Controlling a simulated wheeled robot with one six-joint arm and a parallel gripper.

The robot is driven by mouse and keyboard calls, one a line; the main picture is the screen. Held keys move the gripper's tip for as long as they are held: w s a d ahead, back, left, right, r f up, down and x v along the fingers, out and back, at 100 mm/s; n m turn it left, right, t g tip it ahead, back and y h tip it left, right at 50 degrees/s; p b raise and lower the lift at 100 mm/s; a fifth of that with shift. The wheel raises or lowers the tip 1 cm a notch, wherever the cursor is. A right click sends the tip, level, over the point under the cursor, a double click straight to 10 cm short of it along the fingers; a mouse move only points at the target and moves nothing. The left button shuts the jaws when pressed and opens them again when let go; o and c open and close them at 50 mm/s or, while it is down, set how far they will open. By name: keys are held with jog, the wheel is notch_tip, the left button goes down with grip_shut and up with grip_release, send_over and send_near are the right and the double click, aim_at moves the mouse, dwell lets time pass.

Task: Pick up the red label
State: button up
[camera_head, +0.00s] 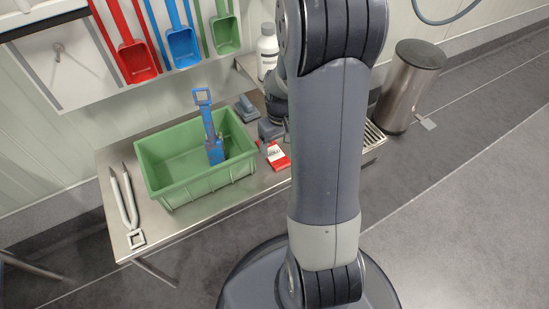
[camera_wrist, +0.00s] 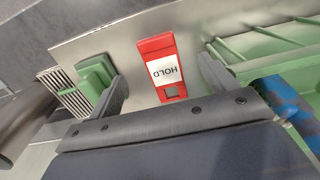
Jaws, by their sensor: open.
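The red label (camera_head: 277,155) lies flat on the steel table, just right of the green bin in the head view. In the wrist view the red label (camera_wrist: 158,48) has a white panel reading "HOLD" and a small dark square. My gripper (camera_head: 259,118) is open and empty above the table, close to the label. In the wrist view the label shows between the two fingers of my gripper (camera_wrist: 162,73). I see no contact between fingers and label. My arm hides part of the table to the label's right.
The green bin (camera_head: 165,193) holds a blue-handled tool (camera_head: 209,125). In the wrist view a green block (camera_wrist: 96,75) sits by the left finger. White tongs (camera_head: 126,205) lie at the table's left end. A white bottle (camera_head: 267,50) stands behind; a metal bin (camera_head: 405,85) stands right.

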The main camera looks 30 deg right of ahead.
aim_at(281, 161)
notch_tip(281, 161, down, 7)
jog(key=b, duration=0.3)
jog(key=shift+s+d+f, duration=0.1)
jog(key=shift+d+f, duration=0.05)
jog(key=shift+c, duration=0.2)
jog(key=c, duration=1)
notch_tip(281, 161, up, 10)
jog(key=p, duration=0.4)
jog(key=o, duration=0.4)
jog(key=c, duration=0.8)
